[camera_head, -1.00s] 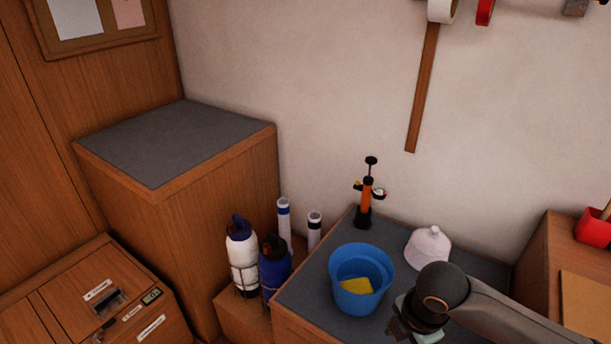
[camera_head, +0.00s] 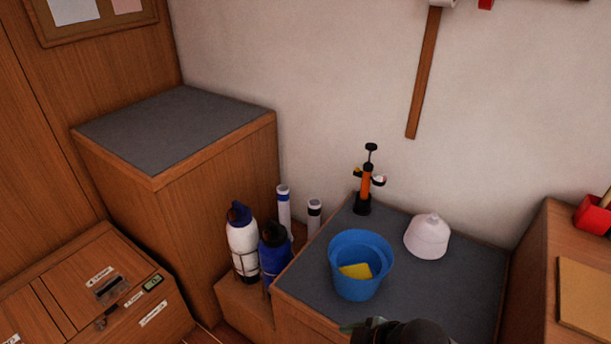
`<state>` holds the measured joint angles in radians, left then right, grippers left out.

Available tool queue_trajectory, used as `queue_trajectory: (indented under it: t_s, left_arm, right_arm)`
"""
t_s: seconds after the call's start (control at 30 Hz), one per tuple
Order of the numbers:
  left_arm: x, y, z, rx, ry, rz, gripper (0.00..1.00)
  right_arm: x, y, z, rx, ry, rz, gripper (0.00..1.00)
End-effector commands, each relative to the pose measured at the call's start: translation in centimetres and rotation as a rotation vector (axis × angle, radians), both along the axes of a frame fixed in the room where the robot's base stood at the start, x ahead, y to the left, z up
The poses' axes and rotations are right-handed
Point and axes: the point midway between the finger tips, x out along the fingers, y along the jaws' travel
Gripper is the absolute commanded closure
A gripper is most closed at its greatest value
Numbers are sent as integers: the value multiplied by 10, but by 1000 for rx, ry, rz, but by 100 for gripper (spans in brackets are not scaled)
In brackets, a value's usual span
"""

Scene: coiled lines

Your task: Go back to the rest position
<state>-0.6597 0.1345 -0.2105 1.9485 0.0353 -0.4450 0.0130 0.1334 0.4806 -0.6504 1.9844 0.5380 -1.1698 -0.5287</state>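One of my arms shows as a dark rounded part at the bottom edge, in front of the blue bucket (camera_head: 349,285). Its gripper fingers are cut off or hidden there, and a small greenish edge (camera_head: 352,326) shows beside it. The arm enters from below, right of the middle. I cannot tell whether its gripper is open or shut. My other gripper is not in view.
The bucket holds a yellow sponge (camera_head: 356,271) on the grey-topped cabinet (camera_head: 462,289). A white cone-shaped item (camera_head: 428,238) and an orange pump (camera_head: 365,188) stand behind. A white bottle (camera_head: 242,243) and a blue bottle (camera_head: 273,258) stand left.

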Motion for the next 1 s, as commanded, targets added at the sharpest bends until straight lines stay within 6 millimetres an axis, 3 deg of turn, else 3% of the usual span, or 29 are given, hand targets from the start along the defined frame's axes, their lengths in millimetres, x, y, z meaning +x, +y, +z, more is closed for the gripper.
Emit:
queue_trajectory:
  t_s: [0.17, 0.4, 0.63, 0.67, 0.7, 0.73, 1.0]
  left_arm:
    - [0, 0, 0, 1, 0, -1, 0]
    - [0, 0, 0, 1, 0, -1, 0]
    - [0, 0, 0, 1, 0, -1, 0]
    - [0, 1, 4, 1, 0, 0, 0]
    - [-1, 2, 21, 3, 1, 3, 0]
    - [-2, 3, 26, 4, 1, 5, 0]
    - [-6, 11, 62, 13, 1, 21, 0]
  right_arm:
    - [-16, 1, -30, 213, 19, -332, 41]
    - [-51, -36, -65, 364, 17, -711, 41]
    - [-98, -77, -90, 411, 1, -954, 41]
    - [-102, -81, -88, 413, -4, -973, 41]
    - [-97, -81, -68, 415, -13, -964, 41]
    - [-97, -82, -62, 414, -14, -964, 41]
    - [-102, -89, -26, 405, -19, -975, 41]
